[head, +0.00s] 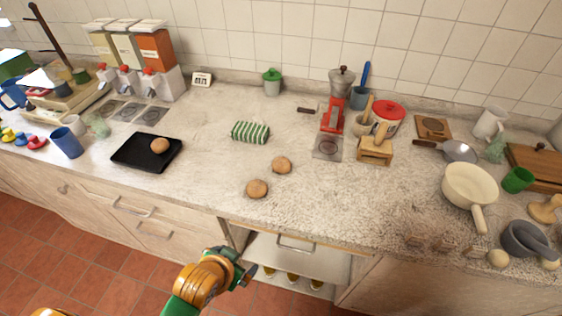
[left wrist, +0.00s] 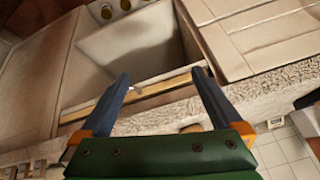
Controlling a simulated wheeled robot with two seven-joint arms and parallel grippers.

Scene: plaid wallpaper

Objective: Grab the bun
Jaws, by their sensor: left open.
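Three round brown buns show in the head view. One bun (head: 281,165) lies on the counter near the middle, and another bun (head: 257,188) lies closer to the front edge. A third bun (head: 159,145) rests on a black tray (head: 132,154) at the left. My left gripper (head: 246,271) is in front of the counter, below its edge and apart from the buns. In the left wrist view my left gripper (left wrist: 162,76) has its blue fingers spread with nothing held between them. My right gripper is out of view.
A light drawer front with a handle (head: 296,246) is below the counter (head: 210,160), near my left gripper. A green striped item (head: 250,132) lies behind the buns. A red-based device (head: 331,118) and a pan (head: 470,187) stand to the right. Counter around the two loose buns is clear.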

